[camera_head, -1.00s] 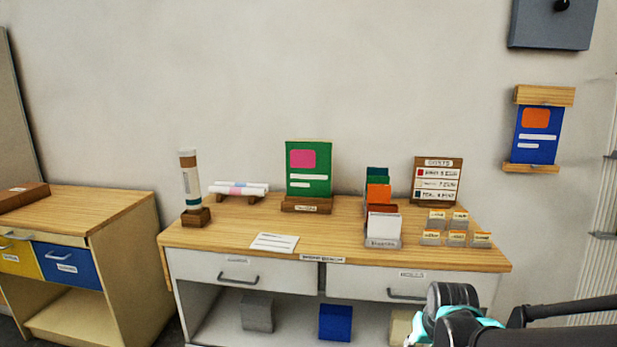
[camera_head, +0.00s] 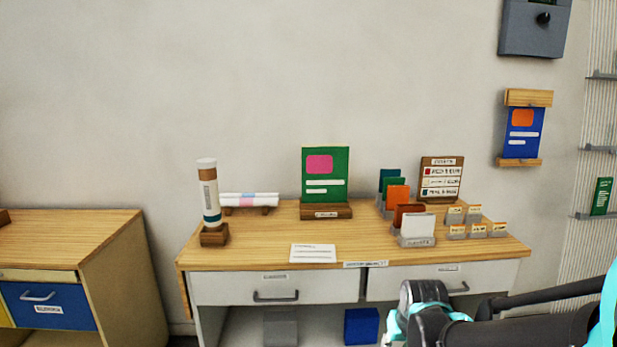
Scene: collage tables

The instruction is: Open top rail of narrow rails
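A blue poster (camera_head: 523,132) with an orange patch and white bars hangs on the wall at the right. A narrow wooden top rail (camera_head: 528,97) lies across its upper edge, and a wooden bottom rail (camera_head: 519,162) across its lower edge. The top rail looks closed on the poster, but the join is too small to see. Part of my dark and teal arm shows at the lower right, below and apart from the rails. No gripper fingers can be made out.
A grey wall box (camera_head: 522,35) with a black knob is above the rails. A wire rack (camera_head: 598,250) stands to their right. A wooden-topped desk (camera_head: 270,250) with a green poster stand, card holders and labels is below. Bare wall lies left of the rails.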

